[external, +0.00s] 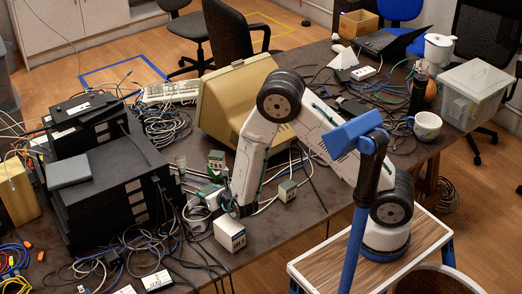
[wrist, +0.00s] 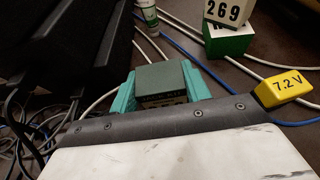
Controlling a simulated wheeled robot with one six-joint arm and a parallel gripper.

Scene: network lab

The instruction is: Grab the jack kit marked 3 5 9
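A small box with a dark grey-green top (wrist: 162,80) sits between the teal fingers of my gripper (wrist: 160,92) in the wrist view. The fingers lie close along both of its sides; I cannot tell whether they press on it. The small print on its face is not readable, so no 3 5 9 shows. In the external view my gripper (external: 216,196) is low over the table, beside the black equipment.
Black stacked units (external: 115,185) are close on the left. A beige monitor (external: 225,105) is behind. Loose cables (external: 190,255) cover the tabletop. A yellow 7.2 V block (wrist: 283,88) shows in the wrist view.

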